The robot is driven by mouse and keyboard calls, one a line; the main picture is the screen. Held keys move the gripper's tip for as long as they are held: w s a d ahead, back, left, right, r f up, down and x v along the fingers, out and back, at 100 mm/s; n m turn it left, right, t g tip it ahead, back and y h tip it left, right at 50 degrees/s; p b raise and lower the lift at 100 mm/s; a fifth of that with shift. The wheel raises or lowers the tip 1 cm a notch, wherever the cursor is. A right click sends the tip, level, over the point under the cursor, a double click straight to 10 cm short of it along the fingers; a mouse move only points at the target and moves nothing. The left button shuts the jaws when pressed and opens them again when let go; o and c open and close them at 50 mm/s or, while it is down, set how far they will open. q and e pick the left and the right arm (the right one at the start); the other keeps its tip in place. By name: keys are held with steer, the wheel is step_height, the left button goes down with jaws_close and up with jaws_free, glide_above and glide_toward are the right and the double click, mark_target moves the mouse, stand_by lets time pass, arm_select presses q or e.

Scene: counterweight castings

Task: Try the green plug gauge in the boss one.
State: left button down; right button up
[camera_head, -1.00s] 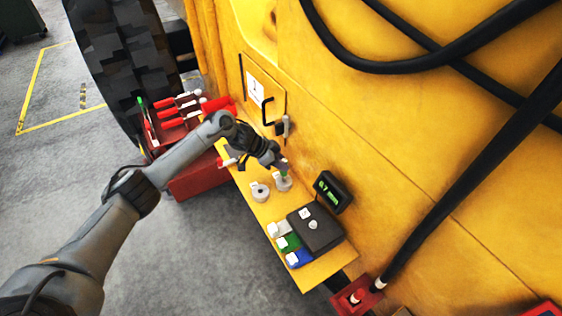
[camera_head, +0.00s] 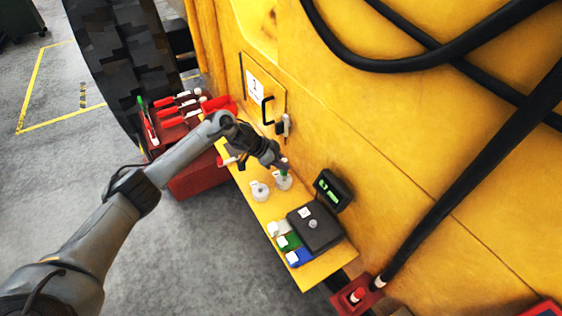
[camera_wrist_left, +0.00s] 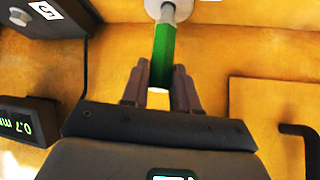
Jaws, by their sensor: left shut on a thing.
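My left gripper (camera_head: 280,167) is shut on the green plug gauge (camera_head: 285,172), just above the right-hand grey boss casting (camera_head: 283,183) on the yellow shelf. In the left wrist view the green handle (camera_wrist_left: 163,55) stands between the two fingers (camera_wrist_left: 161,88), its far end meeting a pale round casting (camera_wrist_left: 170,10) at the top edge. I cannot tell how deep the gauge's end sits in the bore. A second grey casting (camera_head: 260,191) stands to the left. Labels on the castings are too small to read. My right gripper is not in view.
A red rack (camera_head: 180,118) with red-handled tools is at the far left. The yellow machine wall rises close behind.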

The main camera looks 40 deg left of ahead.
arm_select(q)
steer(key=shift+f+b, duration=0.5)
steer(key=shift+f, duration=1)
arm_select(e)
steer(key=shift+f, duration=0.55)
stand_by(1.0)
arm_select(q)
steer(key=c, duration=0.8)
jaws_free()
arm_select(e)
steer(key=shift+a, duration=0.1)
arm_select(q)
steer(key=shift+r, duration=0.1)
